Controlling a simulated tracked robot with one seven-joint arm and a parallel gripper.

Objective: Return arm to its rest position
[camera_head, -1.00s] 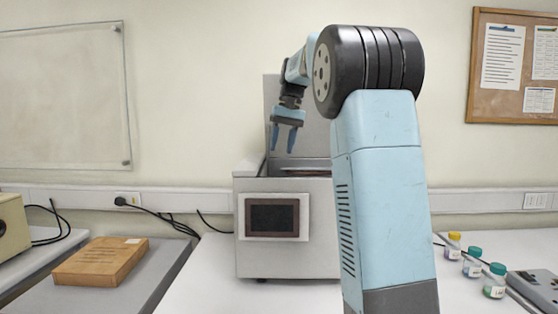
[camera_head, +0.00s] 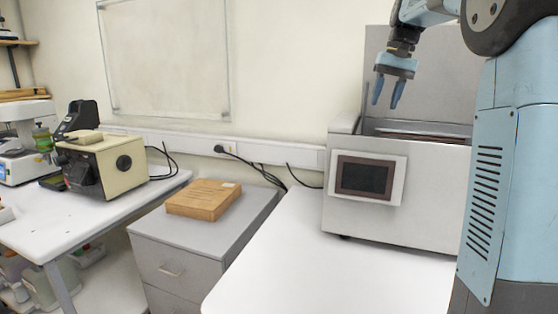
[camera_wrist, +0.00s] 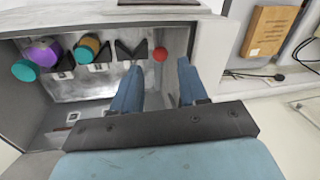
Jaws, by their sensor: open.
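My gripper (camera_head: 388,92) is open and empty in the head view, its blue fingers pointing down in front of the raised lid of the grey testing machine (camera_head: 400,215). It hangs above the machine's open top. In the wrist view my gripper (camera_wrist: 162,85) looks down past the machine's open bay (camera_wrist: 90,95). Inside the bay are a purple-and-teal capped item (camera_wrist: 42,52), an orange-and-teal one (camera_wrist: 88,48), dark V-shaped holders (camera_wrist: 132,50) and a red ball-like knob (camera_wrist: 160,54). The fingers touch nothing that I can see.
A brown box (camera_head: 203,199) lies on a grey drawer cabinet (camera_head: 175,262) left of the machine. A cream instrument (camera_head: 105,165) stands on the white table further left. Black cables run along the wall. The white bench (camera_head: 290,255) before the machine is clear.

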